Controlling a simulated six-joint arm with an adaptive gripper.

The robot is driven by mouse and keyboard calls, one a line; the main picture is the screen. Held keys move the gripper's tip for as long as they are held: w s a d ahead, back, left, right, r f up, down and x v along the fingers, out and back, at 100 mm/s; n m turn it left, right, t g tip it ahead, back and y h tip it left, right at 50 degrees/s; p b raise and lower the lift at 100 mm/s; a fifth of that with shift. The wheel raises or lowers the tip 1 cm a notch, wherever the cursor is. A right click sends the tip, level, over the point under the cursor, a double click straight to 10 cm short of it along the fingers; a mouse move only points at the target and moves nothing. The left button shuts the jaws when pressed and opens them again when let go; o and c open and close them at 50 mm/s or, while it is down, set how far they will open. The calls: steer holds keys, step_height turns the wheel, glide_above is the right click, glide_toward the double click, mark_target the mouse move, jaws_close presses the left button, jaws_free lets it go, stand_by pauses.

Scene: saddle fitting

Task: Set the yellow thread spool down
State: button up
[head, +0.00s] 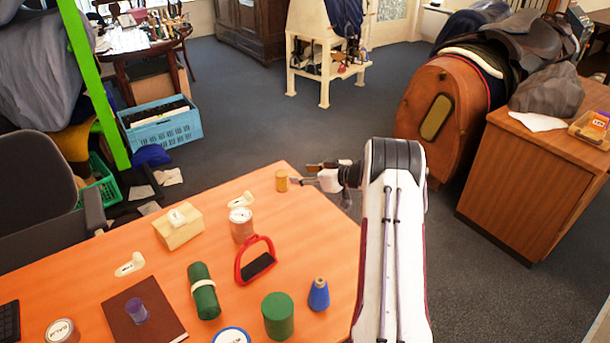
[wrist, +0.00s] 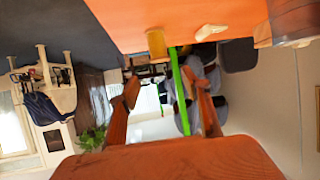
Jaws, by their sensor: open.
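The yellow thread spool (head: 282,181) stands upright on the orange table (head: 310,235), near its far corner. My gripper (head: 307,174) is just to the right of the spool, open and empty, with its fingers pointing left toward it. In the wrist view, which is upside down, the spool (wrist: 156,42) meets the table surface (wrist: 200,18). There the open gripper (wrist: 167,88) has its two fingers spread, and the spool appears apart from them, beyond the tips.
A tin (head: 241,226), red stirrup (head: 255,262), beige box (head: 178,227), green roll (head: 203,291), green cylinder (head: 278,316) and blue cone (head: 318,295) stand or lie nearer on the table. The table's far edge is close behind the spool. The table right of the stirrup is clear.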

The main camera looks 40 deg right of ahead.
steer(key=shift+r, duration=0.1)
steer(key=w+a+r+m+h, duration=0.1)
steer(key=a+r+h, duration=0.1)
steer(key=r, duration=0.7)
steer(key=w+a+r+h, duration=0.1)
steer(key=a+r+h, duration=0.1)
steer(key=r, duration=0.7)
steer(key=s+a+r+m+g+h, duration=0.1)
steer(key=s+a+r+m+h, duration=0.15)
steer(key=s+a+r, duration=0.8)
steer(key=s+a+r+g, duration=0.1)
steer(key=s+a+r, duration=0.1)
steer(key=s+a, duration=0.45)
steer(key=s+a+r+g, duration=0.1)
steer(key=s+a+g, duration=0.15)
steer(key=s, duration=0.65)
steer(key=s+a+f+g+y, duration=0.1)
steer(key=s+a+f+y, duration=0.1)
steer(key=s+a, duration=0.5)
steer(key=s+a+f+g+y, duration=0.1)
steer(key=s+a+f, duration=0.4)
steer(key=s, duration=1)
steer(key=shift+a+f+n+y, duration=0.35)
steer(key=shift+a+n, duration=0.1)
steer(key=shift+a, duration=0.5)
